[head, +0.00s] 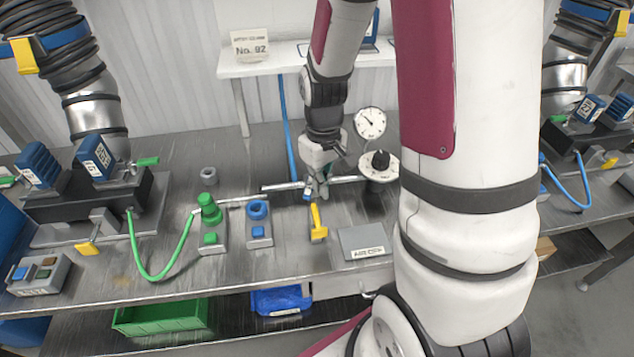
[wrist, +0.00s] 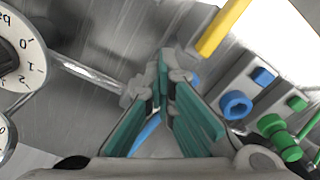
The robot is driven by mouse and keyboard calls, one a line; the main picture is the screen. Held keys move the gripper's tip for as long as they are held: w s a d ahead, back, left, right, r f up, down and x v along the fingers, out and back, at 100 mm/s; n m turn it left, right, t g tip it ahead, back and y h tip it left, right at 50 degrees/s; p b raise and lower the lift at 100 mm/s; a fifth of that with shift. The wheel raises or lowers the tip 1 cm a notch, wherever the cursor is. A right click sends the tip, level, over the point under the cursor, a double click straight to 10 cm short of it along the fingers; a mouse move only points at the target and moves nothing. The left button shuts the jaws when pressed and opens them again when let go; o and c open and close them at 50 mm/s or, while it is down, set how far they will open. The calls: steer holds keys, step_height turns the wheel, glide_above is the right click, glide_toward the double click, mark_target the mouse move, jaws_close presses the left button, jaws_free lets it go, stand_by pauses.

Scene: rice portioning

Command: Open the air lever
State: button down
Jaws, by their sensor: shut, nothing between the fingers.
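The yellow air lever (head: 318,222) sits at the metal pipe (head: 347,180) on the bench and points toward the bench's front edge, across the pipe. In the wrist view the lever (wrist: 223,27) shows at the top, right of the fingertips. My gripper (head: 318,190) is over the pipe at the lever's back end. In the wrist view my gripper's (wrist: 165,62) green-padded fingers meet at the tips with nothing between them. The tips look close to the valve body and partly hide it. I cannot tell whether they touch it.
A pressure gauge (head: 370,122) and a round dial (head: 379,164) stand right of the lever. A blue ring fitting (head: 257,210) and a green fitting (head: 209,208) stand left. A grey labelled plate (head: 366,241) lies right of the lever's front end. My arm hides the bench's right part.

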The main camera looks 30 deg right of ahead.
steer(key=shift+w+a+f, duration=0.15)
steer(key=shift+a+f, duration=0.05)
steer(key=shift+a, duration=0.75)
steer(key=shift+w+a, duration=0.65)
steer(key=shift+a, duration=0.3)
steer(key=shift+w, duration=0.15)
steer(key=shift+w+a+r+b, duration=0.1)
steer(key=shift+w+a+b, duration=0.15)
steer(key=shift+w, duration=0.25)
steer(key=shift+w+a+b, duration=0.15)
steer(key=shift+w+a, duration=0.05)
steer(key=shift+w, duration=0.45)
steer(key=shift+w+a+b, duration=0.2)
steer(key=shift+w, duration=0.3)
steer(key=shift+w+a+b, duration=0.15)
steer(key=shift+w, duration=0.3)
